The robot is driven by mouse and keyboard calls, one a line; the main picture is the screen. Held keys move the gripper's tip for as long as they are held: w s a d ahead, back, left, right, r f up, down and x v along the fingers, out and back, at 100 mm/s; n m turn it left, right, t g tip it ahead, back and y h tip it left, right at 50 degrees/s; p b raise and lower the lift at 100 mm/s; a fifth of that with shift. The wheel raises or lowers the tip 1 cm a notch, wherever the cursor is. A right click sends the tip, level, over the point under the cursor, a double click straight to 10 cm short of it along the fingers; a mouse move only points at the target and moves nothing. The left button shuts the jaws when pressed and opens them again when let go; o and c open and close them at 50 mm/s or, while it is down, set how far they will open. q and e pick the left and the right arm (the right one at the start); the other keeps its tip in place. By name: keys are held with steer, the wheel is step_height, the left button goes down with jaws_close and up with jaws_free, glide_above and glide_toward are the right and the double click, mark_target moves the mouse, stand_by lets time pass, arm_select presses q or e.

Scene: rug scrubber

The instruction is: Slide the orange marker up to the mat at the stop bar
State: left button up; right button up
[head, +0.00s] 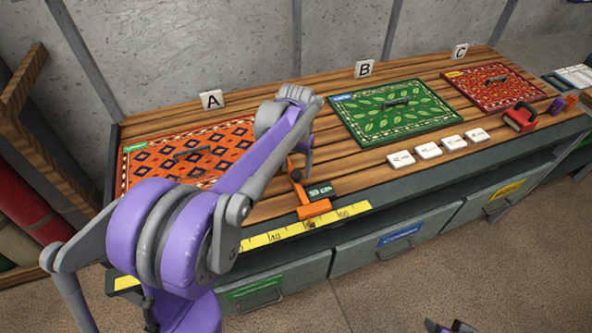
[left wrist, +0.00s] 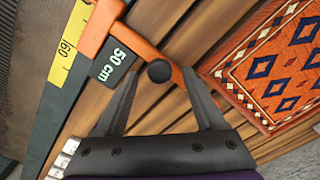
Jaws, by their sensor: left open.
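The orange marker (head: 314,208) sits on the yellow ruler at the bench's front edge, with an arm reaching back over the planks, a dark knob (head: 296,175) and a "50 cm" display (head: 321,190). The orange diamond-patterned mat (head: 140,150) lies by sign A, left of the marker and apart from it; my left arm hides part of it. A dark bar (head: 112,165) at the bench's left end may be the stop bar. My left gripper (head: 303,168) is open at the knob. In the left wrist view the knob (left wrist: 159,71) shows between and just beyond its fingertips (left wrist: 162,78).
The yellow ruler (head: 350,212) runs along the front edge. Right of the marker lie white labelled tiles (head: 428,150), a green mat (head: 440,110), a red mat (head: 480,78) and a red tool (head: 520,117). Part of my right gripper (head: 449,327) shows at the bottom edge.

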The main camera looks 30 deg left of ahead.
arm_select(q)
steer(key=shift+f, duration=0.8)
steer(key=c, duration=1.1)
steer(key=shift+s+a, duration=0.4)
steer(key=shift+s, duration=0.1)
steer(key=o, duration=1.1)
steer(key=shift+r, duration=0.1)
